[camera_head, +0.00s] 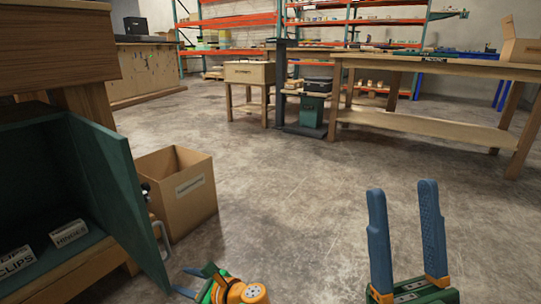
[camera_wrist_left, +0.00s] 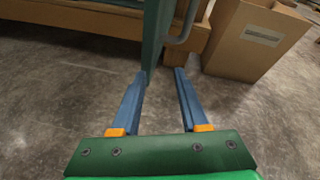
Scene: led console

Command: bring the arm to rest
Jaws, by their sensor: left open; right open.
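My left gripper (camera_head: 194,280) is low at the bottom of the head view, just right of the open green cabinet door (camera_head: 118,195). In the left wrist view its two blue fingers (camera_wrist_left: 160,88) are spread apart with nothing between them but floor. The edge of the green door (camera_wrist_left: 155,35) and its grey handle (camera_wrist_left: 190,22) show beyond the fingertips. My right gripper (camera_head: 404,190) is at the bottom right of the head view, its blue fingers pointing up, apart and empty over bare floor.
A cardboard box (camera_head: 182,193) stands on the floor behind the door. The cabinet (camera_head: 30,170) at left holds labelled white boxes (camera_head: 69,233). A long wooden workbench (camera_head: 440,68) and orange shelving (camera_head: 230,22) are at the back. The middle of the concrete floor is clear.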

